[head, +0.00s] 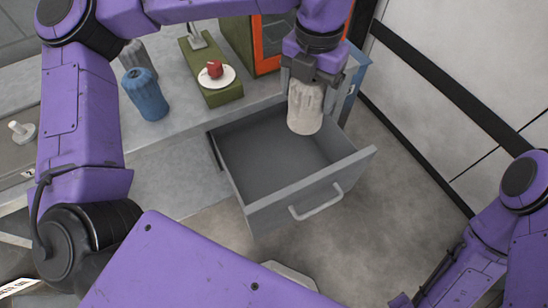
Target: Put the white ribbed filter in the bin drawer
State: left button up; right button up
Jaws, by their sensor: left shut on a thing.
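The white ribbed filter (305,112) is held upright, with my left gripper (311,80) shut on its upper end. The filter shows over the right back part of the open bin drawer (298,188). I cannot tell how far its lower end is above the drawer floor. The grey drawer is pulled out and looks empty inside, with a light handle on its front. My right arm is at the lower right; its gripper is not in view.
A blue ribbed filter (146,95) and a grey one (136,55) stand on the grey counter (176,150). A green stand (222,92) holds a white dish (216,77) with a red piece. An orange-framed box (268,45) stands behind. Floor right of the drawer is clear.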

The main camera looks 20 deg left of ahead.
pick_arm(q)
jog(key=shift+m, duration=0.7)
jog(key=a+f+b, duration=0.1)
jog(key=f+b, duration=0.1)
jog(key=f, duration=1)
jog(key=w+a+f+b, duration=0.1)
jog(key=f+b, duration=0.2)
jog(key=f, duration=0.9)
jog(key=w+f+b, duration=0.1)
jog(key=f+b, duration=0.2)
jog(key=f, duration=1)
jog(key=shift+a+f, duration=0.1)
jog(key=shift+a, duration=0.3)
jog(key=shift+r, duration=0.2)
jog(key=shift+f, duration=0.1)
jog(key=o, duration=1.4)
jog(key=shift+o, duration=0.2)
notch_tip(320, 180, up, 12)
jog(key=p, duration=1)
jog(key=shift+p, duration=0.4)
